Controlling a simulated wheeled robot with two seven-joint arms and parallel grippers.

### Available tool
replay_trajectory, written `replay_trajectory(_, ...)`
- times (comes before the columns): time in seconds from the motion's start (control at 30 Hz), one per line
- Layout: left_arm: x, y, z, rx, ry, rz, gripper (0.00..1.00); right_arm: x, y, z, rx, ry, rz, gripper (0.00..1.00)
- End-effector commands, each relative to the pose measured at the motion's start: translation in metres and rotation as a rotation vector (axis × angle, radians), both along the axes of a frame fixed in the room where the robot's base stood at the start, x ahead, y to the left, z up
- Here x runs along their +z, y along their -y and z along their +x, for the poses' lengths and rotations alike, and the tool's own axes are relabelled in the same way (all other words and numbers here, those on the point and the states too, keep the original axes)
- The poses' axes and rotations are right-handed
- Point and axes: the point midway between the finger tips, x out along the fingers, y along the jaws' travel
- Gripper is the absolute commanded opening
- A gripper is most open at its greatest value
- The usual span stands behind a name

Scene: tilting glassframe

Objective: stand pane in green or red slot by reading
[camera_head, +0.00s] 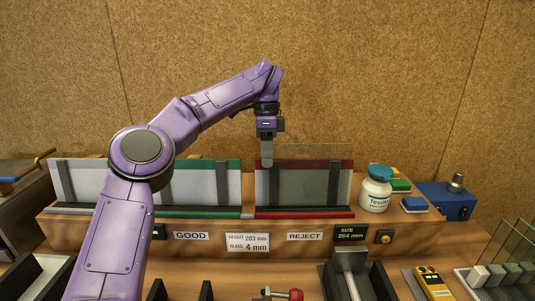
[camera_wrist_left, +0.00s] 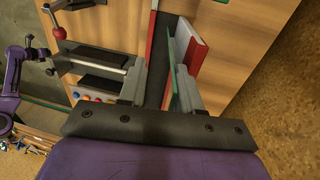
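A clear glass pane (camera_head: 315,151) stands upright in the red-edged REJECT rack (camera_head: 305,213), its top edge above the backboard. My left gripper (camera_head: 267,163) is at the pane's upper left. In the wrist view its fingers (camera_wrist_left: 160,88) are apart, with a green glass edge (camera_wrist_left: 177,88) beside the right finger and a gap to the left finger. The green-edged GOOD rack (camera_head: 200,210) shows no pane that I can make out. The size display (camera_head: 350,234) reads 264 mm. The card (camera_head: 247,242) reads height 203 mm, glass 4 mm. A purple arm, seemingly my right, shows at the wrist view's left edge; its gripper is unclear.
A white bottle with a teal cap (camera_head: 375,190) and a blue box (camera_head: 447,200) stand right of the REJECT rack. A red-knobbed clamp (camera_head: 294,295), a metal-and-black fixture (camera_head: 350,273) and a yellow device (camera_head: 433,283) are in front. More glass stands at the far right.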

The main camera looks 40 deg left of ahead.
Motion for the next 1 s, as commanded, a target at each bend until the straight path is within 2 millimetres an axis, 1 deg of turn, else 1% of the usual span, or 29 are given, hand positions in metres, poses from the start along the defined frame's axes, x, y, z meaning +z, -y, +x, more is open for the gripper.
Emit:
replay_trajectory(0.03, -0.012, -0.004, -0.001, 0.005, -0.023, 0.008, 0.39, -0.002, 0.000, 0.000, 0.000, 0.000, 0.000, 0.57)
replay_trajectory(0.33, -0.013, -0.004, -0.001, 0.004, -0.023, 0.010, 0.39, -0.002, 0.000, 0.000, 0.000, 0.000, 0.000, 0.57)
replay_trajectory(0.43, -0.007, -0.004, 0.000, 0.004, -0.023, 0.012, 0.39, 0.000, 0.000, 0.000, 0.000, 0.000, 0.000, 0.57)
replay_trajectory(0.47, -0.003, -0.004, 0.000, 0.006, -0.022, 0.013, 0.39, 0.002, 0.000, 0.000, 0.000, 0.000, 0.000, 0.57)
replay_trajectory(0.57, 0.021, -0.004, 0.001, 0.007, -0.014, 0.015, 0.39, 0.010, 0.000, 0.000, 0.000, 0.000, 0.000, 0.57)
replay_trajectory(0.6, 0.035, -0.004, 0.002, 0.007, -0.011, 0.015, 0.39, 0.016, 0.000, 0.000, 0.000, 0.000, 0.000, 0.57)
replay_trajectory(0.7, 0.065, -0.003, 0.003, 0.005, -0.005, 0.013, 0.39, 0.031, 0.000, 0.000, 0.000, 0.000, 0.000, 0.57)
replay_trajectory(0.8, 0.089, -0.002, 0.005, 0.001, 0.000, 0.012, 0.39, 0.045, 0.000, 0.000, 0.000, 0.000, 0.000, 0.57)
replay_trajectory(0.9, 0.104, -0.002, 0.005, -0.001, 0.002, 0.010, 0.39, 0.056, 0.000, 0.000, 0.000, 0.000, 0.000, 0.57)
replay_trajectory(1.0, 0.110, -0.003, 0.005, -0.002, 0.004, 0.009, 0.39, 0.059, 0.001, -0.001, 0.000, 0.000, 0.000, 0.57)
